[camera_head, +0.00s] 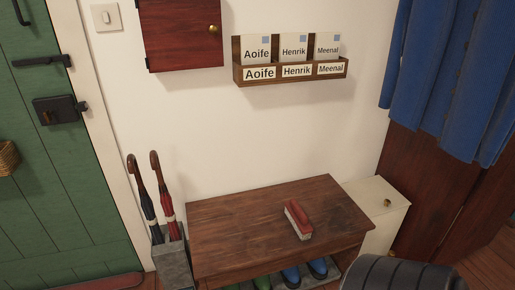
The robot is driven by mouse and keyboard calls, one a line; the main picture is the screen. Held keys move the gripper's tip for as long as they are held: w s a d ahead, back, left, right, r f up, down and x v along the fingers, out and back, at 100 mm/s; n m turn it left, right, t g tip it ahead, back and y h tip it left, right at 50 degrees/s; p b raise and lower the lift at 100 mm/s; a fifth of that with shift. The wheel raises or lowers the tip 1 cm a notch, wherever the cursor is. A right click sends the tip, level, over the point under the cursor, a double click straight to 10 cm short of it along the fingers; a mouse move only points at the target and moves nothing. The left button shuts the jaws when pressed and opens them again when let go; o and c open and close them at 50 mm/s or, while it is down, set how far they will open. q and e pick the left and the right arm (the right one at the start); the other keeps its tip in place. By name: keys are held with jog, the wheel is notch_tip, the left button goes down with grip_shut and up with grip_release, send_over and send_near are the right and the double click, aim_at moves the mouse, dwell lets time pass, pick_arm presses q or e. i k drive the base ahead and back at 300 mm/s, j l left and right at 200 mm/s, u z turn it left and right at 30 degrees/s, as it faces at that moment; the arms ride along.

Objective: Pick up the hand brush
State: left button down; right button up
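A small brush (298,220) with a red-brown back and a pale edge lies on top of the dark wooden bench (240,222), right of its middle. Its long side runs from back left to front right. Nothing touches or covers it. Neither of my grippers shows in the head view, so I cannot see whether they are open or shut.
Two umbrellas (166,198) stand in a grey holder (174,264) left of the bench. A cream cabinet (378,205) stands at its right. A wall rack (291,73) and blue coat (450,75) hang above. The bench top is otherwise clear. Boots (291,276) sit below.

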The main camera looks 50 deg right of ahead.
aim_at(298, 218)
jog(key=z, duration=1.95)
